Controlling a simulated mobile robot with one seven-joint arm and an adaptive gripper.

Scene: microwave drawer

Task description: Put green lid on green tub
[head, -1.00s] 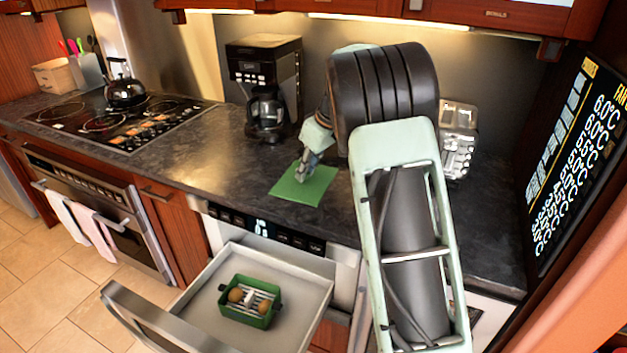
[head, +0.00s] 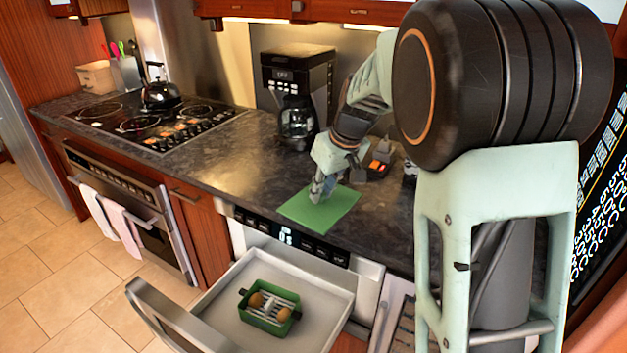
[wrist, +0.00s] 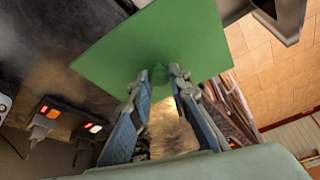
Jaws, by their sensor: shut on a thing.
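The green lid (head: 335,212) is a flat square sheet with a small knob. My gripper (head: 318,193) is shut on that knob from above. In the wrist view both fingers (wrist: 157,80) pinch the knob and the lid (wrist: 190,38) spreads out beyond them. The lid is over the counter near its front edge; its exact height is hard to tell. The green tub (head: 262,320) stands open in the pulled-out microwave drawer (head: 335,304), lower and to the left of the lid. Round brown items and a pale slatted piece lie in the tub.
The drawer front (head: 165,315) stands out toward the floor. A coffee maker (head: 297,85) is at the back of the counter (head: 215,165). A kettle (head: 160,92) stands on the stove to the left. Small dark items with orange lights (wrist: 48,115) lie near my gripper.

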